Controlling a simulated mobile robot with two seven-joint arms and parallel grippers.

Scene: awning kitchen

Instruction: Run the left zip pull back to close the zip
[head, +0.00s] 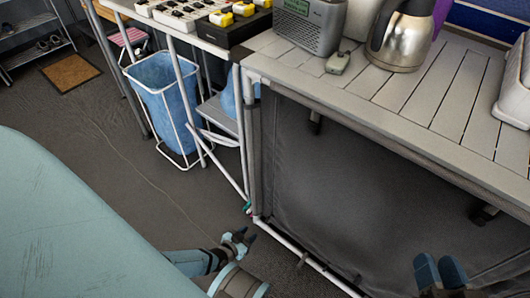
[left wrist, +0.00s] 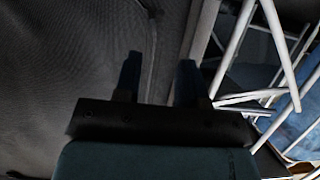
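The dark fabric front (head: 360,190) of the kitchen unit hangs below the slatted worktop. A seam that looks like the left zip (left wrist: 153,55) runs along the fabric in the left wrist view. A small green and red piece (head: 247,207) shows at the unit's lower left corner; I cannot tell if it is the zip pull. My left gripper (head: 240,238) is low by that corner. In the left wrist view my left gripper (left wrist: 158,80) is open, with the seam beyond its fingers and nothing visibly held. My right gripper (head: 440,270) is in front of the fabric at lower right; its opening is unclear.
A radio (head: 310,22), a small grey object (head: 338,62) and a steel kettle (head: 400,35) stand on the worktop (head: 430,90). A blue bag in a white wire stand (head: 165,100) is left of the unit. A pale teal surface (head: 70,220) fills the lower left.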

